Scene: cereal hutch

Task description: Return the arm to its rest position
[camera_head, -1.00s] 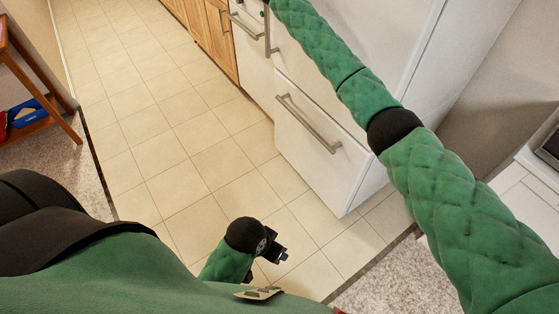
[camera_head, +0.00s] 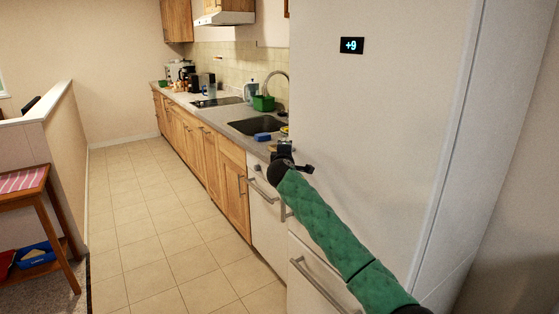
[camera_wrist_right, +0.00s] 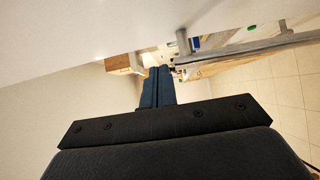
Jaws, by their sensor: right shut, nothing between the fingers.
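My right arm in its green quilted sleeve reaches up from the lower right of the head view, in front of the white fridge (camera_head: 385,130). My right gripper (camera_head: 290,158) is at its far end, near the fridge's left edge and in front of the kitchen counter. In the right wrist view the fingers (camera_wrist_right: 158,85) are together with nothing between them. A long metal handle (camera_wrist_right: 255,48) shows beyond them to the right. My left gripper is not in the current views.
A counter (camera_head: 215,108) with a sink (camera_head: 258,124), a green container (camera_head: 264,103) and a blue item (camera_head: 263,137) runs along the back. A small wooden table (camera_head: 30,200) stands at the left. The tiled floor (camera_head: 150,220) between them is clear.

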